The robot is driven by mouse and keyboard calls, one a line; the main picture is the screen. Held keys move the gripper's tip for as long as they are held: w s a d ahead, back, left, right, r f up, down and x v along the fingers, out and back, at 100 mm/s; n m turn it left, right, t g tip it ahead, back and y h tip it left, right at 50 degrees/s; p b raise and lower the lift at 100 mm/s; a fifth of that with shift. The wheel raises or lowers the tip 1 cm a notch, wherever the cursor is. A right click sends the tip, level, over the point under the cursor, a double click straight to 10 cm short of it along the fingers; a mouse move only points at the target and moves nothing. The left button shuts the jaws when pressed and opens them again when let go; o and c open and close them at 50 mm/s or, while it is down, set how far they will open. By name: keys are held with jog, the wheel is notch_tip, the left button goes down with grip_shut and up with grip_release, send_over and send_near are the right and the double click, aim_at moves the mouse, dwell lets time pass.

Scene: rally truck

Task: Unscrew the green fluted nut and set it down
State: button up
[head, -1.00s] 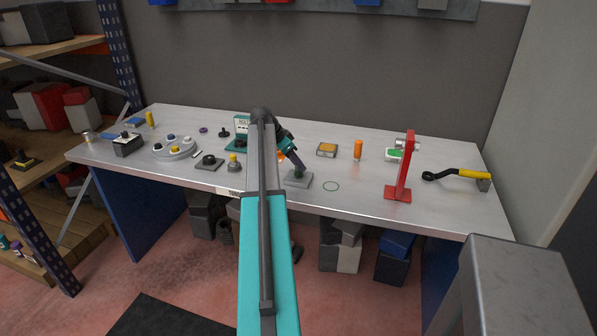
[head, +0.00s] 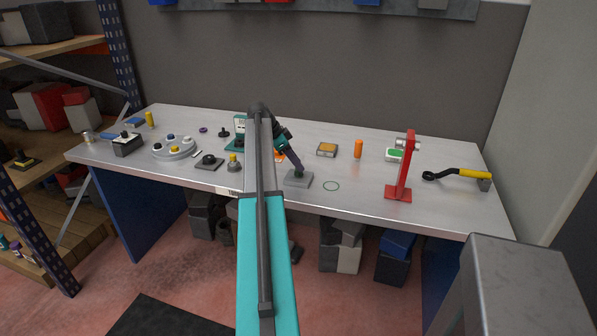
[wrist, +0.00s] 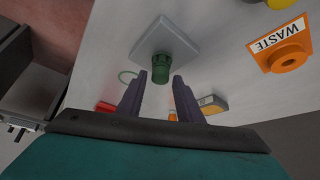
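The green fluted nut (wrist: 161,72) sits on a green post on a square grey plate (wrist: 170,38) in the wrist view. In the head view the plate (head: 298,182) stands near the front of the bench, and the nut is mostly hidden by my fingers. My gripper (wrist: 160,78) is open, with one dark purple finger on each side of the nut. Gaps show between nut and fingers. In the head view my gripper (head: 297,170) points down at the plate. A thin green circle (head: 331,186) lies on the bench to the plate's right.
A red stand (head: 404,170) and a black wrench-like tool with a yellow handle (head: 474,174) are to the right. An orange cylinder (head: 358,149) and a yellow-topped box (head: 327,149) stand behind. An orange waste holder (wrist: 287,57) shows in the wrist view. Bench around the circle is clear.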

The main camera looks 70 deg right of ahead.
dwell(0.3)
jog(key=shift+p+v, duration=0.8)
jog(key=shift+v, duration=1.7)
jog(key=shift+c, duration=0.2)
